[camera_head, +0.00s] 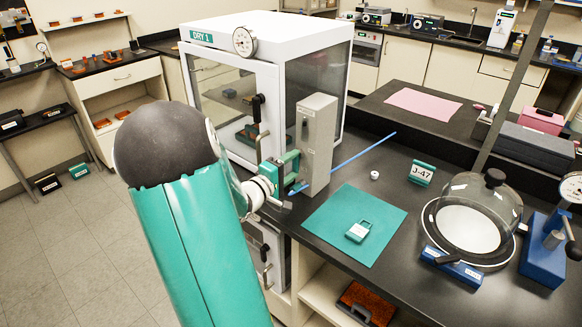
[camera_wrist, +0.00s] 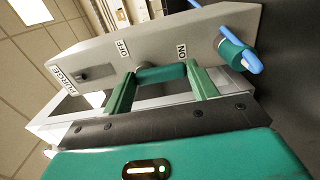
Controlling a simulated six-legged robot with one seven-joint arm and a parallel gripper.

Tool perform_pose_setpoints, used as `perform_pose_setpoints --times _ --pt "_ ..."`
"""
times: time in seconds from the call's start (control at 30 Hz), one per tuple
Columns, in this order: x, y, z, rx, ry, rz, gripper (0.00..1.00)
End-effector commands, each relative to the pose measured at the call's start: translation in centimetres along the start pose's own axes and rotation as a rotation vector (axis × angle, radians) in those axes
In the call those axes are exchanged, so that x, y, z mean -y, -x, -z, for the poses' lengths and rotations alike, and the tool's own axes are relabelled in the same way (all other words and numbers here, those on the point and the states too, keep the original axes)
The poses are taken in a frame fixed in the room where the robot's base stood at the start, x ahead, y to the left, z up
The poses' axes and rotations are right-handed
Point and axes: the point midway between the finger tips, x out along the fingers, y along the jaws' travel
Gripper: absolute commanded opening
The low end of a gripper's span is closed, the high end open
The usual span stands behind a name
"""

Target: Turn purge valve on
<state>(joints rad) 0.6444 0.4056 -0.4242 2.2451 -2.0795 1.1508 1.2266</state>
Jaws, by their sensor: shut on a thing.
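The purge valve box (camera_head: 320,135) is a tall grey block beside the front of the clear-walled cabinet (camera_head: 325,38) labelled DRY 1. In the wrist view, the box's grey panel (camera_wrist: 100,62) carries the labels PURGE, OFF and ON. A teal valve handle (camera_wrist: 162,74) lies just below the OFF and ON labels. My gripper (camera_wrist: 161,88) is shut on this handle, one green finger at each end. My gripper (camera_head: 283,172) also shows at the box in the head view.
A blue hose (camera_head: 350,159) runs from the box over the black bench; its teal fitting (camera_wrist: 235,52) shows at the panel's right. A teal mat (camera_head: 335,232), a J-47 tag (camera_head: 421,173) and a glass dome (camera_head: 480,200) stand to the right.

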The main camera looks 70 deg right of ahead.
Motion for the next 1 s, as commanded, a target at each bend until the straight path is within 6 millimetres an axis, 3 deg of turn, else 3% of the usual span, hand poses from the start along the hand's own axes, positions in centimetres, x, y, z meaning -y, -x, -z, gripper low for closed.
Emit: perform_pose_setpoints --times 0.07,0.1,0.2,0.47,0.63,1.0 --pt "0.1 0.1 0.1 -0.002 -0.002 0.002 0.35" --pt "0.1 0.1 0.1 -0.002 -0.002 0.002 0.62" --pt "0.1 0.1 0.1 -0.002 -0.002 0.002 0.8" --pt "0.0 0.1 0.0 -0.001 -0.001 0.001 0.8" --pt "0.0 1.1 0.1 -0.003 -0.001 0.001 0.8" --pt "0.0 8.8 0.1 -0.006 -0.001 0.002 0.8"
